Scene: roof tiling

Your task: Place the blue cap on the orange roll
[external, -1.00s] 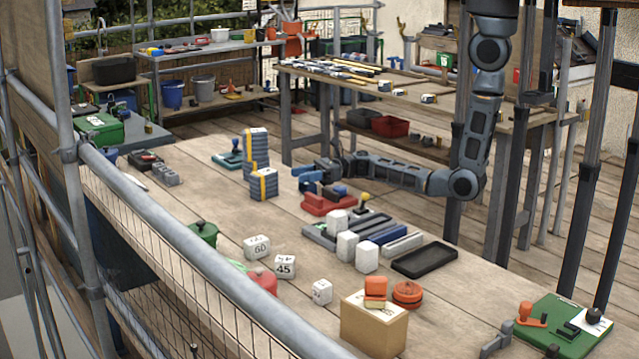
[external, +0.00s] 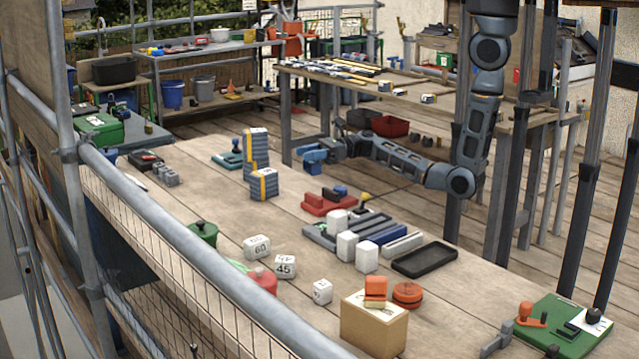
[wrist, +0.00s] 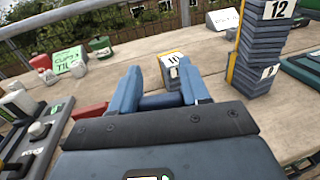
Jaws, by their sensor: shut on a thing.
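My gripper (external: 314,161) is raised above the table behind the red stand (external: 328,202), to the right of the tile stack. Its blue fingers also show in the wrist view (wrist: 160,90). They are shut on a small dark-blue cylindrical piece, the blue cap (wrist: 160,102), lying crosswise between them. In the external view the cap cannot be told apart from the blue fingers. The round orange roll (external: 407,294) sits at the front, beside a cardboard box (external: 374,328), well apart from my gripper.
A stack of grey-blue tiles (external: 262,165) stands left of my gripper. Grey trays and white blocks (external: 347,245) lie between my gripper and the roll, with a black tray (external: 425,258). An orange block (external: 375,288) sits on the cardboard box.

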